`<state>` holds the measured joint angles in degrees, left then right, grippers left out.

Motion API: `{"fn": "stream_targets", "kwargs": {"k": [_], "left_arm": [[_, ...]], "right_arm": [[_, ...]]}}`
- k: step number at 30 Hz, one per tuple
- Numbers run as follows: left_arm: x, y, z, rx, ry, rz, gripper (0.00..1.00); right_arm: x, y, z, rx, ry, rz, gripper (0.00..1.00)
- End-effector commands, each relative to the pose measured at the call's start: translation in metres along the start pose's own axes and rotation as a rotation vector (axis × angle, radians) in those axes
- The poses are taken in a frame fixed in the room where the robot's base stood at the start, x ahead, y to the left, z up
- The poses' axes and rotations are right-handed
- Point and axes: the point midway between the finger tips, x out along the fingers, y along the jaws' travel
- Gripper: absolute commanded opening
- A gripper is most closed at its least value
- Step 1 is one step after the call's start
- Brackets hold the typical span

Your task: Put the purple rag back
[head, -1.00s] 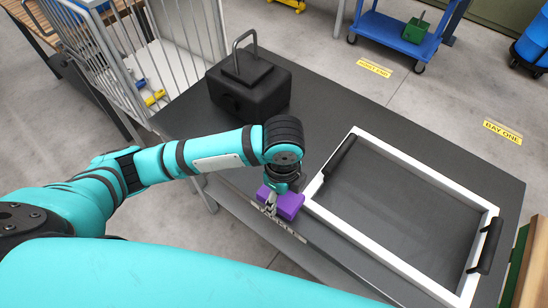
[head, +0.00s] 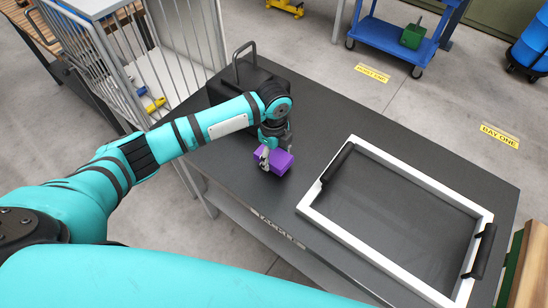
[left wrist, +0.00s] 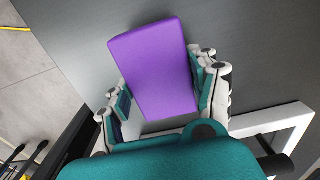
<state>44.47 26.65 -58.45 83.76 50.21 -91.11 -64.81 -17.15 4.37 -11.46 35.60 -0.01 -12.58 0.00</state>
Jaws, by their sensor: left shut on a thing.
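The purple rag (head: 279,162) is a block-shaped purple piece above the dark table top, left of the white-framed tray in the head view. My left gripper (head: 274,152) is shut on it. In the left wrist view the rag (left wrist: 155,65) sits between the two fingers of my left gripper (left wrist: 162,95). Whether the rag touches the table I cannot tell. My right gripper is not in view.
The white-framed tray (head: 385,262) with black handles lies empty on the right of the dark table (head: 320,110). A black box with a handle (head: 238,78) stands behind my left wrist. A wire cage trolley (head: 190,50) stands at the left. The table's middle is clear.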

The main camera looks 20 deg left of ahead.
Motion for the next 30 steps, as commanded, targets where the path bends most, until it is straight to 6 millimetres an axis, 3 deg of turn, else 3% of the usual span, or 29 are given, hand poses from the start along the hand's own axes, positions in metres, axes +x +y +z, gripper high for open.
{"fn": "stream_targets", "kwargs": {"k": [6,17,18,22,30], "left_arm": [[0.021,0.001,0.000,0.000,0.000,0.000,0.35],[0.026,0.001,0.000,0.000,0.000,0.001,0.35],[0.025,0.001,0.000,0.000,-0.001,0.001,0.66],[0.025,0.001,0.000,0.000,0.000,0.001,0.83],[0.024,0.001,0.000,0.000,-0.001,0.000,0.85]], "right_arm": [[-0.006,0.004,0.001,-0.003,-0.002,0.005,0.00],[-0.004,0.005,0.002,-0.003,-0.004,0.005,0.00],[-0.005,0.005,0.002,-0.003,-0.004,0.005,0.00],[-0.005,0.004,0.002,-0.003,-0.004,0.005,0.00],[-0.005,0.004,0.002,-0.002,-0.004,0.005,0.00]]}}
